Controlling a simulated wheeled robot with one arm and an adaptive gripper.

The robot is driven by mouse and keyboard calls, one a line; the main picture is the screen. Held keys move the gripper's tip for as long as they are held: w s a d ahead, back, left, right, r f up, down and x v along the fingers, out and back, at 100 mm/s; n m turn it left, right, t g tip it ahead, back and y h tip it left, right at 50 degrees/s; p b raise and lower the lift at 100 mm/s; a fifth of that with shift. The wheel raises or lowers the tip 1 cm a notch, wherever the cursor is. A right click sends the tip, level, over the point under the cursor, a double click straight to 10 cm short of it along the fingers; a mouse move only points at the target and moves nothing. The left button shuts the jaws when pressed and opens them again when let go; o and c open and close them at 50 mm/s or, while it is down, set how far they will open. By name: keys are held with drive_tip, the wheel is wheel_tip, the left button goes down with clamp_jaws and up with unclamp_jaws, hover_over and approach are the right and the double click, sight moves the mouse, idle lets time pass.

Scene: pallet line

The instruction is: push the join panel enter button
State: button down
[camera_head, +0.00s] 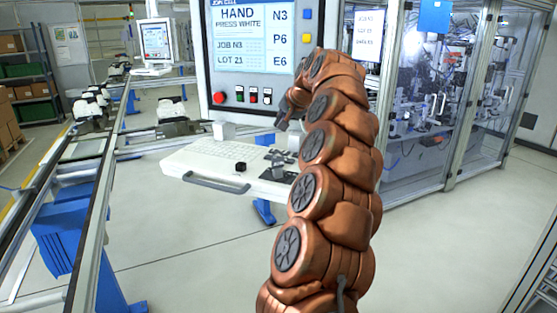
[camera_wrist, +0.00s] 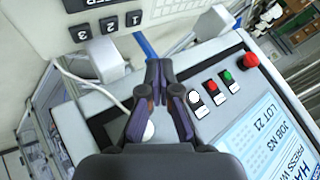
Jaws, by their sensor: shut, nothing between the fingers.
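The panel (camera_head: 232,100) has a lit screen reading "HAND PRESS WHITE", "JOB N3" and "LOT 21". In the wrist view the panel (camera_wrist: 215,125) appears turned over, with a green button (camera_wrist: 227,76), a red button (camera_wrist: 211,86) and a white button (camera_wrist: 194,98) in a row. A round white part (camera_wrist: 149,131) shows between my finger links. No label reading "enter" is legible. My gripper (camera_head: 283,119) is shut and empty by the panel's lower edge; its tips (camera_wrist: 159,66) are left of the white button in the wrist view. Contact cannot be told.
A large red knob (camera_wrist: 251,60) stands at the row's end. A pale shelf (camera_head: 180,160) with a keyboard (camera_head: 222,149) juts out below the panel. Number keys (camera_wrist: 108,24) show in the wrist view. Glass-walled machinery (camera_head: 425,110) stands right; rails (camera_head: 95,205) run left.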

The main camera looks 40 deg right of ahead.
drive_tip(key=b, duration=0.4)
hover_over(277, 156)
drive_tip(key=s, duration=0.2)
drive_tip(key=f, duration=0.5)
drive_tip(key=a+f, duration=0.1)
drive_tip(key=f, duration=0.1)
drive_tip(key=shift+s+f, duration=0.15)
drive_tip(key=shift+s, duration=0.05)
drive_tip(key=shift+d+f, duration=0.1)
drive_tip(key=shift+f, duration=0.55)
drive_tip(key=shift+f+b, duration=0.15)
drive_tip(key=shift+b, duration=0.25)
drive_tip(key=shift+f+b, duration=0.3)
drive_tip(key=shift+b, duration=0.05)
drive_tip(key=shift+f+b, duration=0.4)
drive_tip(key=shift+f, duration=0.1)
idle(0.5)
drive_tip(key=shift+r, duration=0.1)
idle(0.4)
drive_tip(key=shift+r+p, duration=0.3)
drive_tip(key=shift+r, duration=0.55)
